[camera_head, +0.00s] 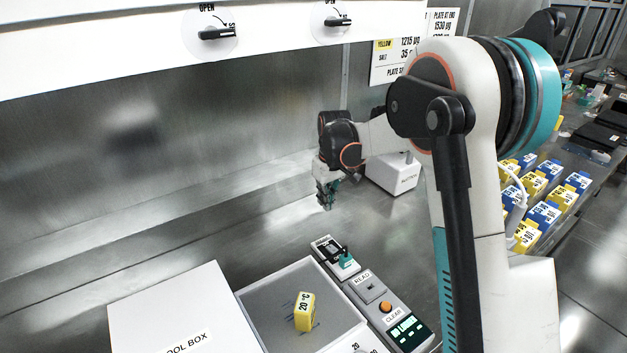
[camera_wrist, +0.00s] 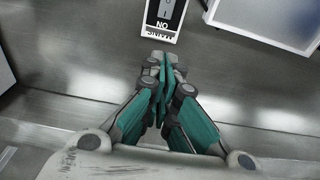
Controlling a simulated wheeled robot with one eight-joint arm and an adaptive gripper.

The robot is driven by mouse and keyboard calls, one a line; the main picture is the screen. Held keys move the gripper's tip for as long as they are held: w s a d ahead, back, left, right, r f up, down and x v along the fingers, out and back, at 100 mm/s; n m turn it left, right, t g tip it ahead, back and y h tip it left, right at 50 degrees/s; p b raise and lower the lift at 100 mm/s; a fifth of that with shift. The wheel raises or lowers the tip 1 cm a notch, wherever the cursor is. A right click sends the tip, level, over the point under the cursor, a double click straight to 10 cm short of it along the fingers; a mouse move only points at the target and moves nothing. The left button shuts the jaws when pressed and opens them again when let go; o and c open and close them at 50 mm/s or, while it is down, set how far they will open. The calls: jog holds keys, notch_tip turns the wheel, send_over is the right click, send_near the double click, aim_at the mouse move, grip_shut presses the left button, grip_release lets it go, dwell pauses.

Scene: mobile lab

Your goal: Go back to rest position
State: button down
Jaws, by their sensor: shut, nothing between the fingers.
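My gripper (camera_head: 327,197) hangs over the steel bench, behind the control strip, and is apart from everything near it. In the wrist view my gripper (camera_wrist: 163,66) is shut, its teal fingers pressed together with nothing between them. The tips point toward a switch panel (camera_wrist: 163,22) with a label that reads upside down. My arm stretches from the right side of the head view to the left, bent at the elbow.
A white device (camera_head: 394,175) stands behind my wrist. Several yellow and blue boxes (camera_head: 543,213) stand at right.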

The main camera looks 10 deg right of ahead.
jog(key=shift+r, duration=0.1)
jog(key=s+d+r+m+t, duration=0.1)
jog(key=s+r+m+t, duration=0.15)
jog(key=s+r, duration=1.25)
jog(key=s+d+f+m+t, duration=0.1)
jog(key=s+f+m+t, duration=0.1)
jog(key=s, duration=1.8)
jog(key=shift+s+f+t, duration=0.15)
jog(key=shift+s+t, duration=0.25)
jog(key=shift+t, duration=0.35)
